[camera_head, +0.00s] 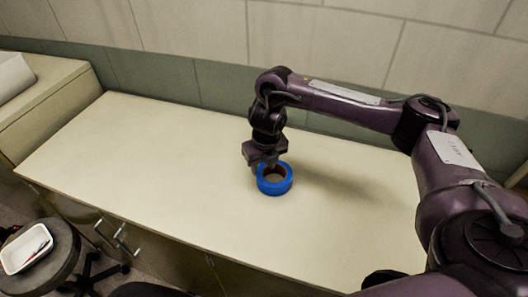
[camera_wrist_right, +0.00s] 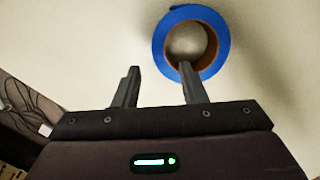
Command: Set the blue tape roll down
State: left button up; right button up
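The blue tape roll (camera_head: 275,188) has a brown core and lies flat on the pale countertop (camera_head: 170,150), as far as I can see. In the right wrist view the roll (camera_wrist_right: 222,42) is at the top, right of centre. My right gripper (camera_head: 265,166) is at the roll's far left edge and points down. In the wrist view its two fingers (camera_wrist_right: 158,76) stand wide apart. The right finger overlaps the roll's near rim in the picture, and the left finger is clear of it. I cannot tell whether the right finger touches the roll. My left gripper is out of view.
A round dark stool (camera_head: 62,262) with a white tray (camera_head: 26,248) stands at lower left. A side counter (camera_head: 45,95) is at upper left. A green and grey wall (camera_head: 225,85) runs behind the countertop. The countertop left of the roll is clear.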

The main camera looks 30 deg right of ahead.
jog(key=shift+s+r+p, duration=0.15)
jog(key=shift+r+p, duration=0.05)
jog(key=shift+r, duration=0.6)
jog(key=shift+s+r+p, duration=0.1)
jog(key=shift+r+p, duration=0.05)
jog(key=shift+r, duration=0.65)
